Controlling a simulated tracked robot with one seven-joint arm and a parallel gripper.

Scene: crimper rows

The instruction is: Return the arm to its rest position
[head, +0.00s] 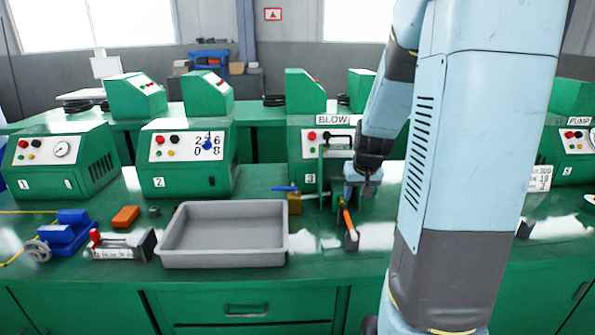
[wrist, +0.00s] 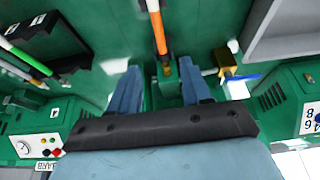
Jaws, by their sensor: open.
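My gripper (head: 362,190) hangs in front of machine 3 (head: 309,172), low over the green bench. My arm reaches down to it from the upper right of the head view. In the wrist view my gripper (wrist: 158,76) has its two blue-grey fingers spread apart, with nothing seen held between them. I cannot tell whether a finger touches machine 3 or the tool.
A grey tray (head: 222,263) sits left of the gripper, and a brass valve with a blue lever (head: 294,203) stands between. A blue vise (head: 66,232), an orange block (head: 125,216) and a small clamp fixture (head: 120,247) lie further left. Machine 2 (head: 190,181) stands behind the tray.

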